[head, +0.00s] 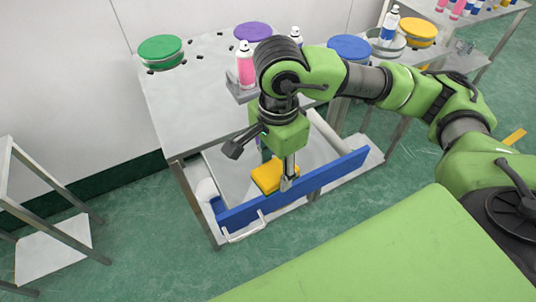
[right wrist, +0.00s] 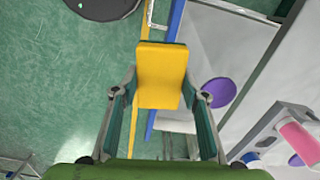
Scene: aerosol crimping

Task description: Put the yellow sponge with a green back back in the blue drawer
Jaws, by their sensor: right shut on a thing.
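The yellow sponge (head: 267,177) is in my right gripper (head: 285,183), which points down over the drawer. In the head view the sponge appears just behind the blue front of the pulled-out drawer (head: 330,176). I cannot tell whether it touches the drawer floor. The drawer's blue edge (right wrist: 150,122) also shows in the right wrist view. My left gripper is not in view.
The metal table (head: 180,100) above the drawer carries a green lid (head: 160,50), a purple lid (head: 252,32), a blue lid (head: 349,47) and a pink spray can (head: 245,68). A grey frame (head: 55,245) stands at left. The floor before the drawer is clear.

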